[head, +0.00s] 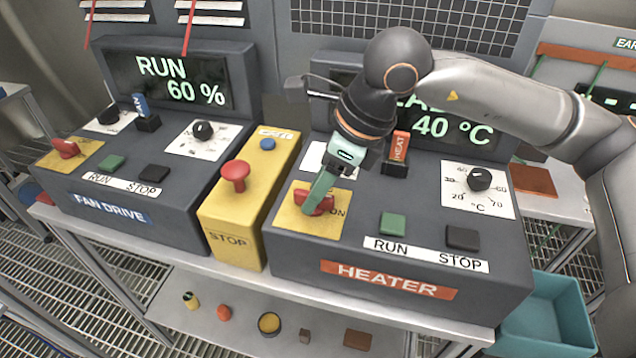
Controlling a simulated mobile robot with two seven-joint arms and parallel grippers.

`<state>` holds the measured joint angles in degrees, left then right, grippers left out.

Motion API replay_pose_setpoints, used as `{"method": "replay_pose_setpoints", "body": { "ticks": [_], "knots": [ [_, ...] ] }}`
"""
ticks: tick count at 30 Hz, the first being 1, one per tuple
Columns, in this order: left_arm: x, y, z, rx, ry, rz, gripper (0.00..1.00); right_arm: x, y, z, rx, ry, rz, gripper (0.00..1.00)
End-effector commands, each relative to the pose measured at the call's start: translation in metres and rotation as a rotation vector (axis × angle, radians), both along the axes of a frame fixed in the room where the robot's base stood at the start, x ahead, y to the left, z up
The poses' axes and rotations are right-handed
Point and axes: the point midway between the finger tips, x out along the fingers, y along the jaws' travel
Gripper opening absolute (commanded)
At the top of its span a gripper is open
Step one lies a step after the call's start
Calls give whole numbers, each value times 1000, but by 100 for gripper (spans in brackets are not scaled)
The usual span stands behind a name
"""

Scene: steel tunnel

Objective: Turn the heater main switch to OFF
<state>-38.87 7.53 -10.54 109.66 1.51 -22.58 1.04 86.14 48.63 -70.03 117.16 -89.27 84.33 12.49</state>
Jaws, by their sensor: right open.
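The heater main switch (326,205) is a red rotary handle on a yellow plate (296,222) at the left of the grey heater console (300,256). The word ON shows at the plate's right side. My right gripper (318,196) reaches down over the switch from above, its green fingers at the red handle. It is open. The fingers cover part of the handle, so I cannot tell exactly which way it points or whether they touch it. The heater display (462,128) reads 40 °C, its upper text partly hidden by my arm. My left gripper is not in view.
Green RUN (393,223) and dark STOP (462,238) buttons sit right of the switch. A yellow box with a red stop button (235,172) stands close on the left, then the fan drive console (150,205). A teal bin (548,318) is at lower right.

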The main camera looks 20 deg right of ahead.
Motion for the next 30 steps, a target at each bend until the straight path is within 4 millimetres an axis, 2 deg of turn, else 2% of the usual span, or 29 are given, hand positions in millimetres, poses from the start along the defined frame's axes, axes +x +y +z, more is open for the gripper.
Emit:
{"method": "replay_pose_setpoints", "body": {
  "ticks": [6,18,30],
  "knots": [
    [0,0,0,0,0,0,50,0,0,0,0,0,1,45],
    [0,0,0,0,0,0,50,0,0,0,0,0,1,0],
    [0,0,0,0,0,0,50,0,0,0,0,0,1,0]
  ]
}}
